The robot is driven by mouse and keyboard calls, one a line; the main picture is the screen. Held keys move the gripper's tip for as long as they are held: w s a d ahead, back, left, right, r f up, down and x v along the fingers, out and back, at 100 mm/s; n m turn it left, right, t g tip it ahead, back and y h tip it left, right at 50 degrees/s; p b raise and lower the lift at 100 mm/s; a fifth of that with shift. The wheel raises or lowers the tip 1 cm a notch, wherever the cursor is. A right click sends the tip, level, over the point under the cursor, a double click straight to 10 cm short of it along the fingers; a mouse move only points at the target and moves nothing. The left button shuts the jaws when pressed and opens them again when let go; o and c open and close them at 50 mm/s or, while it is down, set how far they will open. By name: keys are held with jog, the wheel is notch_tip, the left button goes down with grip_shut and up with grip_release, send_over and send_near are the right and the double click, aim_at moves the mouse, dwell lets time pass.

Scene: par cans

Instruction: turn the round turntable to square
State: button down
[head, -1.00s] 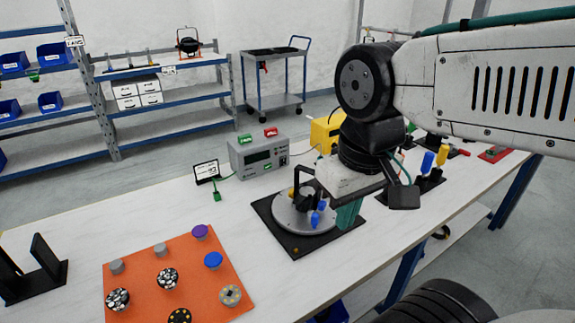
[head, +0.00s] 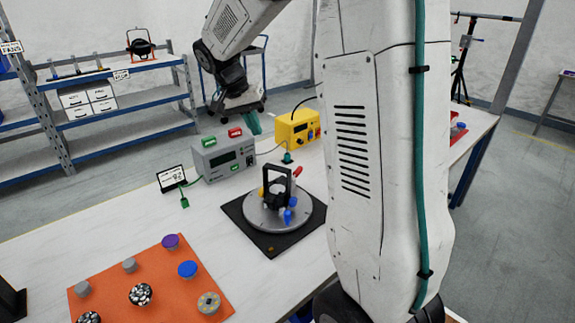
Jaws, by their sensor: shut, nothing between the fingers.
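The round turntable (head: 262,220) is a grey disc on a black square base plate (head: 242,231) on the bench. A black arch-shaped frame (head: 279,176) stands on it, with blue, yellow and red parts around it. My gripper (head: 253,124) is up and behind the turntable, above the far side of the bench near the instrument boxes, apart from the turntable. Its teal fingers are shut with nothing between them. The turntable's right side is clear of my arm in this view. I cannot read any square mark on it.
A grey instrument box (head: 222,157) and a yellow one (head: 297,127) stand behind the turntable. A small sign (head: 172,178) is at their left. An orange mat (head: 165,275) with several round knobs lies at front left. My arm hides the bench to the right.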

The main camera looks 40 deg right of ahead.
jog(key=w+d+f+m+g+h, duration=0.1)
jog(key=w+d+f+m, duration=0.3)
jog(key=w+d+f, duration=0.55)
jog(key=x, duration=1.1)
jog(key=shift+s+d, duration=0.25)
jog(key=shift+s, duration=0.05)
jog(key=s, duration=0.1)
jog(key=s+f, duration=0.1)
jog(key=shift+s+d+f, duration=0.15)
jog(key=shift+s+d, duration=0.15)
jog(key=shift+d, duration=0.1)
jog(key=shift+s+d+f, duration=0.1)
jog(key=shift+s, duration=0.1)
jog(key=s+m, duration=0.1)
jog(key=s+d+m+g, duration=0.1)
jog(key=s, duration=0.1)
jog(key=s+d+m+y, duration=0.1)
jog(key=m, duration=0.1)
jog(key=shift+s+g, duration=0.25)
jog(key=shift+g, duration=0.15)
jog(key=shift+s+m, duration=0.4)
jog(key=shift+m, duration=0.1)
jog(key=shift+w, duration=0.1)
